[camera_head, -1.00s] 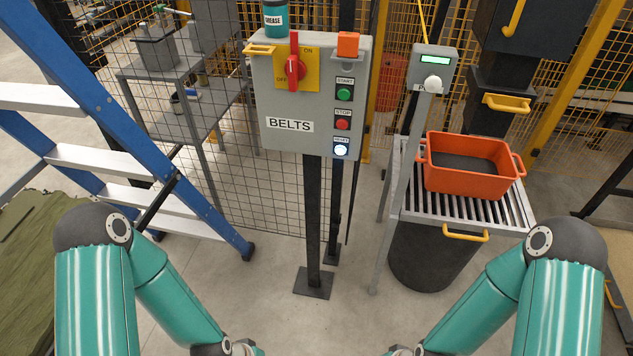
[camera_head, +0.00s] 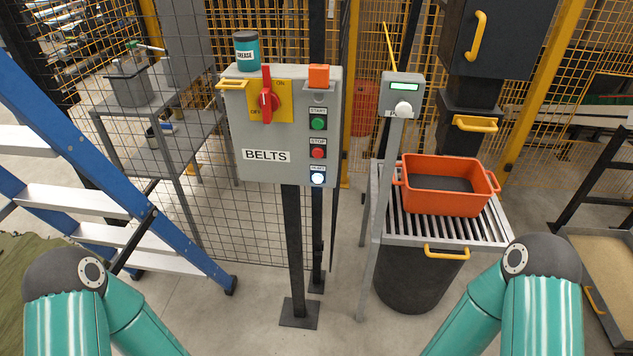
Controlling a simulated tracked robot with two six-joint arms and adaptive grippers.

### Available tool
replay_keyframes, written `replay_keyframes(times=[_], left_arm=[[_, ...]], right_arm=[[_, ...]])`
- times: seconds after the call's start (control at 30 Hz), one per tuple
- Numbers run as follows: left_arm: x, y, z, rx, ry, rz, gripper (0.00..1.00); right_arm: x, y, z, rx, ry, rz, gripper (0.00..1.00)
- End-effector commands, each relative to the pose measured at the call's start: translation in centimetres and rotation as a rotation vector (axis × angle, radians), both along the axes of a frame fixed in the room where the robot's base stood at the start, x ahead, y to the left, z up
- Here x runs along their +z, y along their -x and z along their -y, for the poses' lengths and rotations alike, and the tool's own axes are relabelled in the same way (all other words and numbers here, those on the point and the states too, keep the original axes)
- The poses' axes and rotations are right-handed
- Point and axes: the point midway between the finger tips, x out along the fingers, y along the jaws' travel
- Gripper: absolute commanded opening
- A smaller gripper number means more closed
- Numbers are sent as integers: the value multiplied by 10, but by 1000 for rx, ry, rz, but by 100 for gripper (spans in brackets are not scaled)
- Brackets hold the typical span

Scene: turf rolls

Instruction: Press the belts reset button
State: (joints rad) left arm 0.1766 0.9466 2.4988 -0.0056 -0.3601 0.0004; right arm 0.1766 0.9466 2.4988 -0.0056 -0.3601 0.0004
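The belts reset button (camera_head: 317,178) is a lit white button at the lower right of the grey BELTS panel (camera_head: 228,140). Above it are the red stop button (camera_head: 318,153) and the green start button (camera_head: 318,123). A red rotary switch (camera_head: 267,98) sits on a yellow plate at the panel's upper left. The panel stands on a dark post ahead of me. My two teal arms show at the lower left and lower right, well short of the panel. Both grippers are out of the picture below.
A grease can (camera_head: 246,52) and an orange block (camera_head: 319,76) sit at the panel's top. A grey display post (camera_head: 401,95) and an orange crate (camera_head: 447,204) on a roller stand are to the right. A blue ladder (camera_head: 107,180) stands left. Floor before the panel is clear.

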Motion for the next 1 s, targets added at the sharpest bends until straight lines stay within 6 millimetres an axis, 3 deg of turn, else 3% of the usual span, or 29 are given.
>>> replay_keyframes(times=[0.17, 0.73, 1.0], left_arm=[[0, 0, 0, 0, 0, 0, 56], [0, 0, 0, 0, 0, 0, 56], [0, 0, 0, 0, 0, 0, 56]], right_arm=[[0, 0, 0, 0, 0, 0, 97], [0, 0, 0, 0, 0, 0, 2], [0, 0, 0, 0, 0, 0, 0]])
